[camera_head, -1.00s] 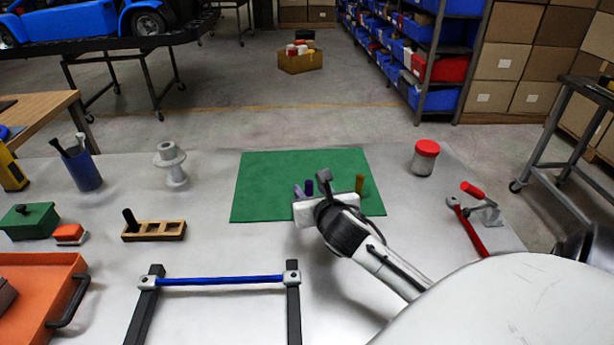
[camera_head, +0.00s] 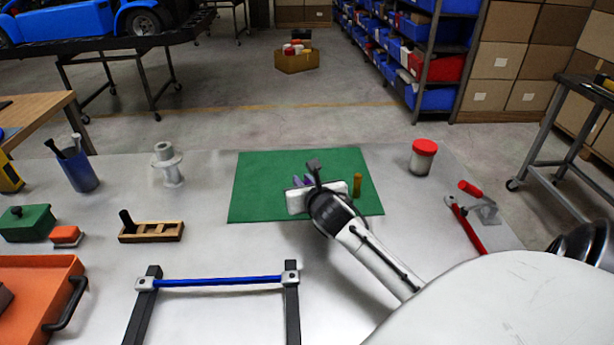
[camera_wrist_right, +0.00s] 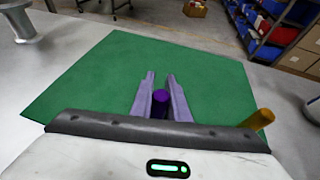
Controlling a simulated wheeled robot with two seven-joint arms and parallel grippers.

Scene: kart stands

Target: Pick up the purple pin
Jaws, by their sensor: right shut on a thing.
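The purple pin (camera_wrist_right: 160,97) stands between the two fingers of my right gripper (camera_wrist_right: 160,92) in the right wrist view, over the green mat (camera_wrist_right: 90,85). The fingers are shut on it. In the head view my right gripper (camera_head: 303,182) is above the mat (camera_head: 265,180), and its body hides the pin. I cannot tell whether the pin touches the mat. A yellow-brown pin (camera_head: 357,185) stands on the mat just right of the gripper; it also shows in the right wrist view (camera_wrist_right: 258,120). My left gripper is not in view.
A red-lidded jar (camera_head: 423,158) and a red clamp (camera_head: 470,220) are on the right. A blue-barred frame (camera_head: 220,281) stands in front.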

